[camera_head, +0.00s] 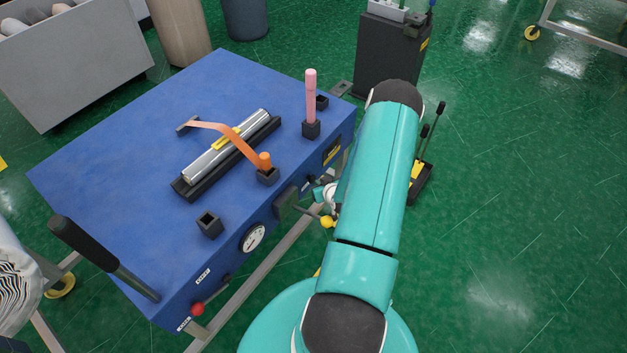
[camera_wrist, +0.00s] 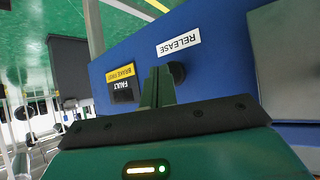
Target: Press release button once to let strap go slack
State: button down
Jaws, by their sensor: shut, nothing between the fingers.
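The black round release button (camera_wrist: 177,73) is on the blue panel below the white RELEASE label (camera_wrist: 178,42) in the wrist view. My gripper (camera_wrist: 158,72) is shut and empty, its fingertips pointing at the panel right beside the button. I cannot tell whether they touch it. In the head view my arm hides most of the gripper. The orange strap (camera_head: 225,130) runs over a silver roll (camera_head: 222,150) in a black cradle on the blue bench, from a bracket at the back to an orange post. It arches above the bench at the back.
The blue bench (camera_head: 120,160) also bears a pink-handled post (camera_head: 311,95), a black lever (camera_head: 85,247) and an empty socket (camera_head: 209,225). A gauge (camera_head: 252,239) and red knob (camera_head: 197,309) are on its front.

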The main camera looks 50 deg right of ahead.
jog(key=shift+s, duration=0.3)
jog(key=s, duration=0.5)
jog(key=shift+d, duration=0.25)
dwell(0.9)
